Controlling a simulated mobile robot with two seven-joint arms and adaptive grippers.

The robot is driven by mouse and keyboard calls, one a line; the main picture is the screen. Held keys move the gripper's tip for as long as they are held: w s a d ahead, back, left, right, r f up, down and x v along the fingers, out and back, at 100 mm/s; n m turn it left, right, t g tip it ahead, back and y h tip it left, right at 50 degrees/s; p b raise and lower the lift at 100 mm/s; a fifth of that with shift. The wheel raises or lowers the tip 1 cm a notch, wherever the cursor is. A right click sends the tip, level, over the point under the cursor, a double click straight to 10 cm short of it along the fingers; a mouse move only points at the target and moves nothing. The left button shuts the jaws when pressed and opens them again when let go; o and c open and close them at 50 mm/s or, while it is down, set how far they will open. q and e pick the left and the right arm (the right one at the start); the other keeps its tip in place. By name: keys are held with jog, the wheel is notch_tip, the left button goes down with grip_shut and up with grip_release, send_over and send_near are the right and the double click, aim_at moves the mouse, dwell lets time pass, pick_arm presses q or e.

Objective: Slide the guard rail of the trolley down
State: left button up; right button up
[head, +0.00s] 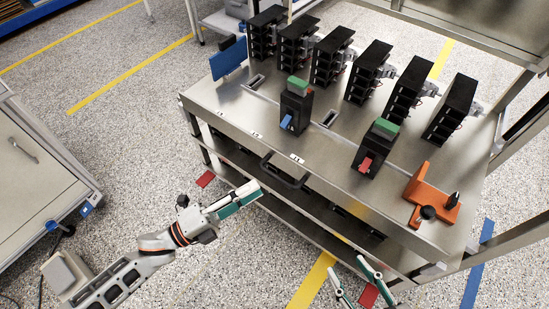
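The trolley (225,110) has a steel top and open lower shelves. A black bar handle (285,172) sits on its front side, below the top's edge. I cannot tell for sure which part is the guard rail. My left gripper (260,190) is in front of the trolley, just left of and below the handle. Its fingers lie close together and appear shut, with nothing seen between them. Contact with the handle is not visible. My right gripper (348,263) is at the bottom edge of the view, in front of the trolley's lower right. Its fingers are apart and empty.
Several black breaker units stand in a row at the trolley's back. Two green-topped units (294,105) (375,148) stand nearer the front. An orange fixture (432,196) is at the right corner. A metal frame (465,30) rises behind.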

aim_at(276, 175)
pick_arm(q)
jog(key=shift+x, duration=3.85)
jog(key=shift+s+r, duration=0.1)
jog(key=shift+r, duration=0.05)
grip_shut()
